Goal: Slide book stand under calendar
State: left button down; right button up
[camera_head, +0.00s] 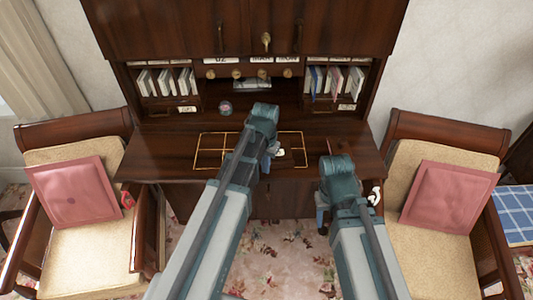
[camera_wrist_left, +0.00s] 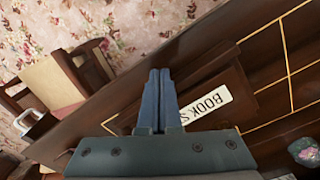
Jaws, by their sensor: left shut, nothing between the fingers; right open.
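The book stand (camera_wrist_left: 185,92) is a dark wooden piece on the desk, with a white label reading "BOOK S…" in the left wrist view. Its label is a small pale patch beside my left gripper in the head view. My left gripper (camera_head: 271,150) is over the desk front; its shut, empty fingers (camera_wrist_left: 160,72) overlap the stand in the left wrist view, but contact cannot be told. The calendar (camera_head: 262,59), white cards with dark lettering, sits in the upper middle of the cabinet. My right gripper (camera_head: 322,218) is open, low at the desk's front edge, its fingers mostly hidden.
The desk top (camera_head: 160,145) has thin gold inlay lines. A round glass ornament (camera_head: 225,107) stands at its back. Books (camera_head: 165,82) fill shelves on both sides. Chairs with pink cushions (camera_head: 72,192) flank the desk. The desk top's left part is clear.

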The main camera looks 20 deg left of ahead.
pick_arm(q)
jog(key=shift+w+a, duration=1.1)
jog(key=shift+w, duration=2.95)
jog(key=shift+w+a, duration=1.1)
jog(key=shift+w, duration=2.95)
jog(key=shift+w+a, duration=1.1)
jog(key=shift+w, duration=2.95)
jog(key=shift+r, duration=0.1)
jog(key=shift+s, duration=0.2)
jog(key=shift+s+d, duration=0.25)
jog(key=shift+s, duration=0.5)
jog(key=shift+s+d, duration=0.2)
jog(key=shift+s, duration=0.55)
